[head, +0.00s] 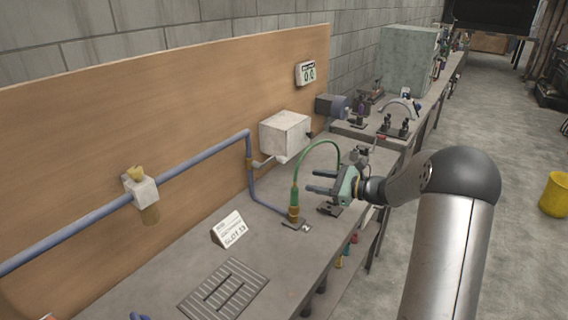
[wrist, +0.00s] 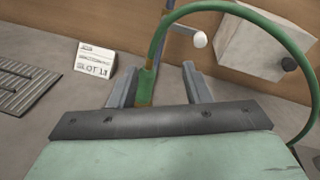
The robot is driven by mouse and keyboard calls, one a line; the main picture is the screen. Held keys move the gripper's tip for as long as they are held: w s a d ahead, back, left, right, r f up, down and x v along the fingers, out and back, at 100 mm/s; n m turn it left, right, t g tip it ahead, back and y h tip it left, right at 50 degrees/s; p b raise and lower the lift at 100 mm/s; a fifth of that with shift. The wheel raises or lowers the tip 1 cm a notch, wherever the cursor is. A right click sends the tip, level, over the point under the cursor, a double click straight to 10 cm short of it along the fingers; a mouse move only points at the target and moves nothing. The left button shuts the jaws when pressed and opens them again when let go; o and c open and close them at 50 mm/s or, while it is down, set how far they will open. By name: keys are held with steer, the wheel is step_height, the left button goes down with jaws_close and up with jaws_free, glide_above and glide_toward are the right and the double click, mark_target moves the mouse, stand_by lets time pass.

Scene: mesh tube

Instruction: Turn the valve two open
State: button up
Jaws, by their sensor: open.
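No label naming valve two is readable. A lever with a white ball end (head: 256,163) sits at the blue pipe beside the white box; in the wrist view the white ball (wrist: 199,39) is above and beyond my right finger. A second valve, with a yellow handle (head: 136,173) and a pale body, sits further left on the pipe. My gripper (head: 309,181) is open and empty over the bench, near the green hose (head: 296,180). In the wrist view the hose's lower end (wrist: 146,85) shows between my fingers (wrist: 160,66); the depth between them is unclear.
The white box (head: 285,135) is on the wooden backboard (head: 60,150). A "SLOT 13" card (head: 229,229) and a slotted plate (head: 224,290) are on the bench (head: 170,285). The hose arches up close to my gripper. Other apparatus (head: 398,118) stands further back.

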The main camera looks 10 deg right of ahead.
mark_target(285, 160)
steer(key=w+d+m+t, duration=0.3)
steer(key=d, duration=0.1)
steer(key=p+x, duration=0.1)
steer(key=x, duration=0.4)
steer(key=f+p+x, duration=0.1)
steer(key=p+x, duration=0.1)
steer(key=x, duration=0.4)
steer(key=p+x, duration=0.1)
steer(key=x, duration=0.4)
steer(key=shift+w+f+p, duration=0.15)
steer(key=shift+w+p, duration=0.15)
steer(key=shift+w, duration=0.15)
jaws_close()
